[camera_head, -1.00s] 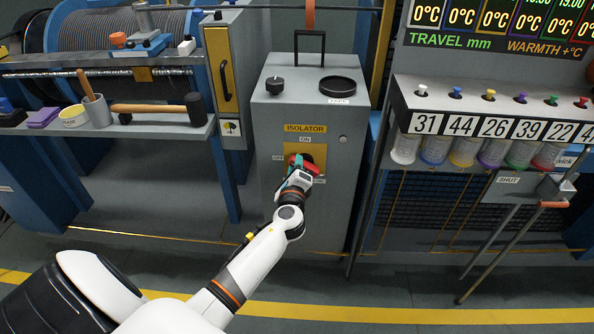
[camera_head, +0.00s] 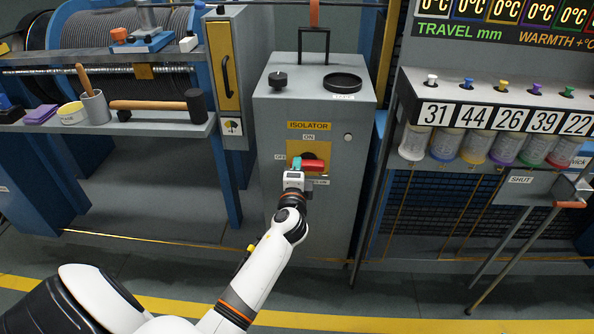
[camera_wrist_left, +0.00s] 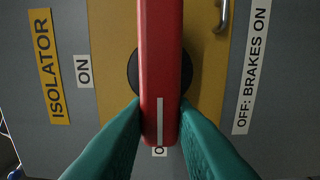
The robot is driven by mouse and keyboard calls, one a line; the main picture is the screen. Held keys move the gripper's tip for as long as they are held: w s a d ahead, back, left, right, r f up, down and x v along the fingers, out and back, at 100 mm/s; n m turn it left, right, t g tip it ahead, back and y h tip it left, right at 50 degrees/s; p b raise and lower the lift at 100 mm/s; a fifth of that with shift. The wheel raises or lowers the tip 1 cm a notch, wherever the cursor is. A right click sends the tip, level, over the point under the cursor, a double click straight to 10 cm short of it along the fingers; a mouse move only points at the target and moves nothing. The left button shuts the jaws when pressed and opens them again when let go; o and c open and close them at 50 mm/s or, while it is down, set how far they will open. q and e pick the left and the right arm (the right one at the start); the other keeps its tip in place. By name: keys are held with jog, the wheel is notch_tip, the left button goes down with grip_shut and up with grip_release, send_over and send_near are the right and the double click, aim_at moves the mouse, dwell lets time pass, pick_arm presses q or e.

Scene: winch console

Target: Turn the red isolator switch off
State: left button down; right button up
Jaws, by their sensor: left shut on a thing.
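The red isolator handle (camera_head: 314,166) sits on a yellow plate (camera_head: 318,145) on the front of the grey cabinet. It lies level in the head view. In the left wrist view the handle (camera_wrist_left: 161,70) runs straight up and down, with a white mark at its lower end, beside a mostly hidden label. That end corresponds to the left in the head view, and the "ON" label (camera_wrist_left: 84,71) is off to the side. My left gripper (camera_head: 297,163) is shut on the handle's marked end, a teal finger on each side. My right gripper is not in view.
The grey cabinet (camera_head: 278,215) carries a black knob (camera_head: 277,81) and a round black dish (camera_head: 342,82) on top. A shelf with a mallet (camera_head: 160,105) is at left. A rack of numbered canisters (camera_head: 476,146) and a lever stand at right.

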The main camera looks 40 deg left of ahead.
pick_arm(q)
jog(key=shift+f, duration=0.15)
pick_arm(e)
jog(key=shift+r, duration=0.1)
pick_arm(q)
jog(key=c, duration=1.2)
grip_release()
jog(key=shift+c, duration=0.2)
jog(key=p+v, duration=0.1)
jog(key=v, duration=1.1)
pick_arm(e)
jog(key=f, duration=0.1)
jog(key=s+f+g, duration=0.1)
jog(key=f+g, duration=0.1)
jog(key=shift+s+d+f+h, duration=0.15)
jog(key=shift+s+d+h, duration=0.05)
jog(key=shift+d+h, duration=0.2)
pick_arm(q)
jog(key=shift+s, duration=0.15)
